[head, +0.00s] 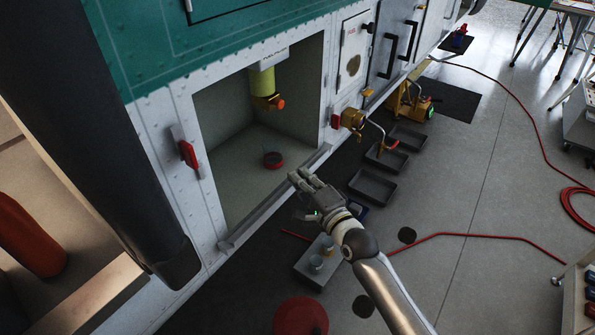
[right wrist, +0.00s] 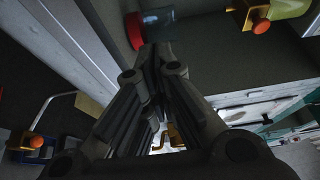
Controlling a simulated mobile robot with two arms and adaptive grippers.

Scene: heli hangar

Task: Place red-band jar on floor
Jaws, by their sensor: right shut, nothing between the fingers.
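A small jar with a red band (head: 273,160) stands on the floor of an open compartment (head: 240,165) in the side of the helicopter. My right gripper (head: 300,178) is shut and empty, at the compartment's lower front edge, apart from the jar. In the right wrist view the jar's red band (right wrist: 135,30) shows at the top, beyond the shut fingers (right wrist: 155,55). My left gripper is out of view.
A yellow-green cylinder with an orange knob (head: 264,85) hangs inside the compartment. A grey tray with cups (head: 312,276) stands on the hangar floor below. Several black trays (head: 373,186) lie to the right. A red hose (head: 480,236) crosses open floor.

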